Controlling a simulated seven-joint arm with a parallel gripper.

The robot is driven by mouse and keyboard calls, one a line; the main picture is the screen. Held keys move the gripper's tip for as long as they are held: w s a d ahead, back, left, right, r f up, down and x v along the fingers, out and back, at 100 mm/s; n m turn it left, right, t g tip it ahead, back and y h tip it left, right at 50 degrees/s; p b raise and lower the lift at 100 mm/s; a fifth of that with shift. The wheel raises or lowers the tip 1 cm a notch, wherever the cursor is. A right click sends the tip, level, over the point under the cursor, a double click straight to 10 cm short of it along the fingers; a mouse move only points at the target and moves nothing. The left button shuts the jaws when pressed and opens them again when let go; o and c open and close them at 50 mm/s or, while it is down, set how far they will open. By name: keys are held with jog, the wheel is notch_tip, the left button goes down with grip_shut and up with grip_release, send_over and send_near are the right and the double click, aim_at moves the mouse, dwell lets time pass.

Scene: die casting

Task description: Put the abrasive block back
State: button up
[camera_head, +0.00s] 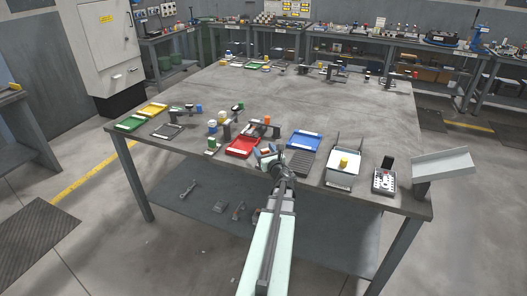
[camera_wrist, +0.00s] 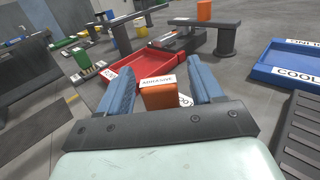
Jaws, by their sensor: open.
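The abrasive block (camera_wrist: 158,98) is orange-brown with a white label on top reading "ABRASIVE". In the wrist view it stands between the two blue fingers of my gripper (camera_wrist: 160,74). The fingers are apart, with visible gaps on both sides of the block. In the head view my gripper (camera_head: 268,154) is low at the near edge of the table (camera_head: 330,95), just right of the red tray (camera_head: 241,147). The red tray also shows in the wrist view (camera_wrist: 122,84), just beyond the block, with a white label partly hidden by the left finger.
A blue tray (camera_head: 303,141) labelled "COOL…" and a dark ribbed mat (camera_head: 299,163) are to the right. A bench fixture with an orange piece (camera_head: 267,119) stands behind. Green (camera_head: 130,123) and yellow trays (camera_head: 153,109) are far left. The table's middle is clear.

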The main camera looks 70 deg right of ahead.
jog(key=v, duration=1.1)
